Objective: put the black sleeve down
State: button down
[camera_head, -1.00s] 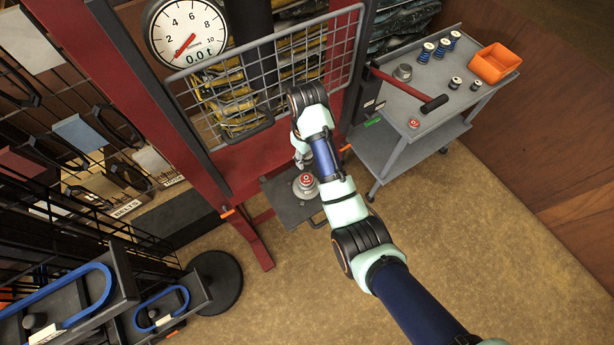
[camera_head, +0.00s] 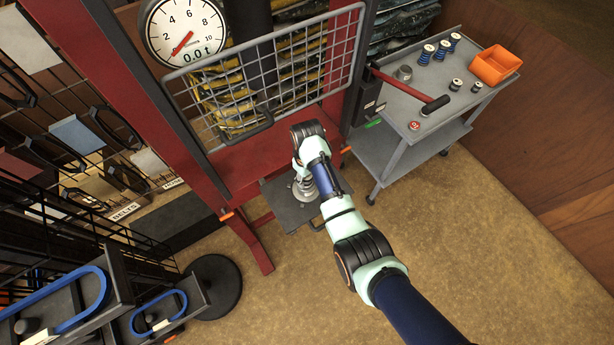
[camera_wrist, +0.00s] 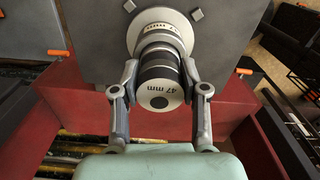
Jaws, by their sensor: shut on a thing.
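The black sleeve (camera_wrist: 158,66) is between my gripper's two fingers in the wrist view, dark-sided with a pale end face marked "47 mm". My gripper (camera_wrist: 160,80) is shut on it. Beyond the sleeve is a round silver base (camera_wrist: 162,18), also marked "47 mm", on the dark plate (camera_wrist: 85,30). The sleeve looks in line with the base; I cannot tell if they touch. In the head view my gripper (camera_head: 304,182) is low over the plate (camera_head: 280,205) at the press, and my arm mostly hides the sleeve.
The red press frame (camera_head: 150,110) and wire guard (camera_head: 270,75) stand close behind my arm. Racks with blue loops (camera_head: 75,300) are at the left.

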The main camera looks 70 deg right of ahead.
jog(key=shift+f, duration=0.1)
jog(key=c, duration=0.6)
grip_release()
notch_tip(320, 180, up, 12)
jog(key=p, duration=0.1)
